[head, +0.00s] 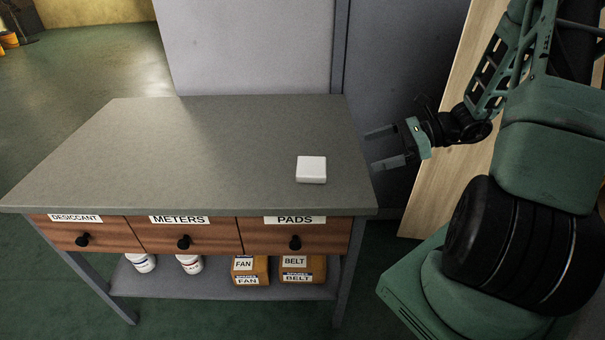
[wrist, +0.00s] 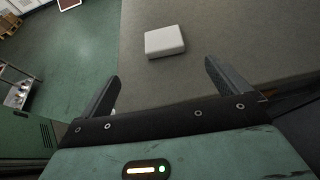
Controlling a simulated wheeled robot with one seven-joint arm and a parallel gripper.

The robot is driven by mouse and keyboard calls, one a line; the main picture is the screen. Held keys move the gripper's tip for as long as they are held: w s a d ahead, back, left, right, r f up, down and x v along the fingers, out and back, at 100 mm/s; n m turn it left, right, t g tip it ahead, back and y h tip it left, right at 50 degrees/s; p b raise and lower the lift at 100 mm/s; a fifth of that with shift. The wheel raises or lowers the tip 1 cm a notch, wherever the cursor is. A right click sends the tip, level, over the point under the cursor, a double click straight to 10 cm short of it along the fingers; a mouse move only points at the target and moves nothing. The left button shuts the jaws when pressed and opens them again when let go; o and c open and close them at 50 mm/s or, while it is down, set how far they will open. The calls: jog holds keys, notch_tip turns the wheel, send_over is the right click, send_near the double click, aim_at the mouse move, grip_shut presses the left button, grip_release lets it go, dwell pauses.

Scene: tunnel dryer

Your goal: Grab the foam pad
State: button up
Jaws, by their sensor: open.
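The foam pad (head: 311,169) is a small white block lying flat on the grey table top, near its right front part. It also shows in the wrist view (wrist: 164,41), ahead of the fingers and between their lines. My gripper (head: 380,148) is open and empty, just off the right edge of the table, with its fingers pointing left toward the table. In the wrist view my gripper (wrist: 160,80) has its two fingers wide apart, and the pad is clear of both.
The table top (head: 200,150) is otherwise bare. Below it are drawers labelled DESICCANT, METERS (head: 184,238) and PADS (head: 295,240). A lower shelf (head: 215,285) holds white bottles and brown boxes (head: 302,270). A grey panel (head: 250,50) stands behind the table, and a wooden board (head: 450,130) leans at right.

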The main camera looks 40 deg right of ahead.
send_near(312, 166)
jog(key=x, duration=0.5)
jog(key=shift+s+f, duration=0.1)
jog(key=shift+s, duration=0.2)
jog(key=shift+w+x, duration=0.25)
jog(key=shift+x, duration=2.5)
jog(key=shift+d, duration=0.2)
jog(key=c, duration=1)
